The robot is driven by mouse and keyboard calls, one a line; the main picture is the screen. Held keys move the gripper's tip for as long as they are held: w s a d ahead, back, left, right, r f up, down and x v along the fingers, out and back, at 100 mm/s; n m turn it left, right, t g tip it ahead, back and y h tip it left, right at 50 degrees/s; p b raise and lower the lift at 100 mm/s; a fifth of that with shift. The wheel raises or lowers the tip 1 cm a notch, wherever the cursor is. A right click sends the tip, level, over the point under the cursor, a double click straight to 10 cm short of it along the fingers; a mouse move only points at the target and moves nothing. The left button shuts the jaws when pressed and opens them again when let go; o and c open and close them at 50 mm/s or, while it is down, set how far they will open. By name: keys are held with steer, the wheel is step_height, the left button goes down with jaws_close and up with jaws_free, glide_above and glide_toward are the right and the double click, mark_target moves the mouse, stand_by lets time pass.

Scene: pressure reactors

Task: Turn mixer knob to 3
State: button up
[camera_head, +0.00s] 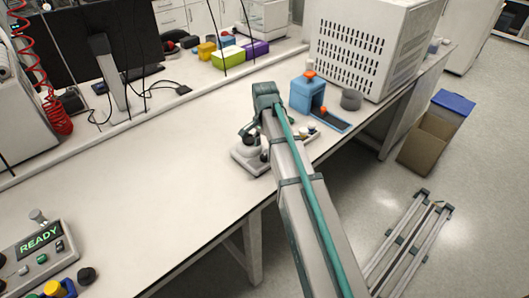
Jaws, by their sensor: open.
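My gripper (251,133) is at the end of my arm, over the near middle part of the bench, pointing down with its fingers apart. Directly below it is a small light-grey device (243,161) with a rounded part on top, which looks like the mixer. The fingers are close around or just above its top; I cannot tell whether they touch. My wrist and forearm cover its right side. I cannot make out a knob scale or the number it points to.
A blue block-shaped holder with an orange top (307,95) and a grey cup (351,99) stand to the right. Behind them is a large white vented box (365,50). A control box reading READY (38,243) is at lower left. The bench's left middle (130,190) is clear.

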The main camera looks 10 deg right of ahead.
mark_target(265, 155)
step_height(265, 155, up, 8)
steer(key=shift+f, duration=0.15)
stand_by(0.5)
